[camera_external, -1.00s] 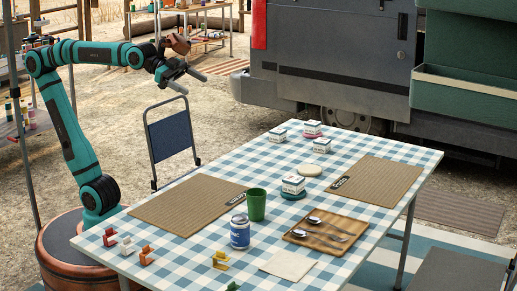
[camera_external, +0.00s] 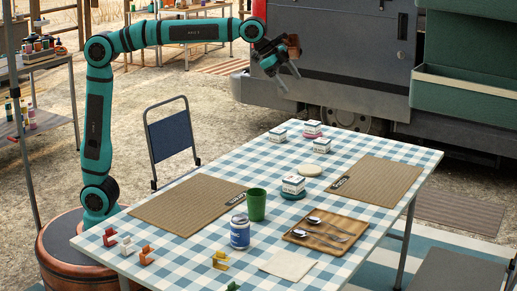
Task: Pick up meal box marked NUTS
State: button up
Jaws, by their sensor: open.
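Several small white meal boxes are on the checked table (camera_external: 220,262). One box (camera_external: 293,184) sits on a dark green round base near the middle. Others stand toward the far end: a left box (camera_external: 278,135), a box on a pink base (camera_external: 312,127) and a right box (camera_external: 321,145). Their markings are too small to read, so I cannot tell which is NUTS. My gripper (camera_external: 288,78) is open and empty, high above the far end of the table, with its fingers pointing down and to the right.
A cream disc (camera_external: 310,170) lies among the boxes. A green cup (camera_external: 257,205), a blue and white can (camera_external: 240,232) and a wooden tray (camera_external: 322,246) with cutlery stand nearer. Brown mats (camera_external: 375,181) lie on both sides. A folding chair (camera_external: 171,135) stands at the far left side.

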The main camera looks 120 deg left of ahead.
jog(key=w+a+f+g, duration=0.1)
jog(key=a+f, duration=0.2)
jog(key=a, duration=0.3)
jog(key=a+f+g+h, duration=0.1)
jog(key=a+f, duration=0.1)
jog(key=a, duration=0.5)
jog(key=w+a+f+g, duration=0.1)
jog(key=a+f, duration=0.2)
jog(key=a, duration=0.3)
jog(key=g+h, duration=0.2)
jog(key=g, duration=0.1)
send_over(322, 140)
jog(key=w, duration=0.1)
jog(key=shift+n, duration=0.3)
notch_tip(322, 140, down, 22)
jog(key=shift+f, duration=0.15)
jog(key=shift+s+f, duration=0.2)
jog(key=shift+f, duration=1.15)
jog(key=shift+s+f, duration=0.2)
jog(key=shift+f, duration=1.1)
jog(key=c, duration=1.1)
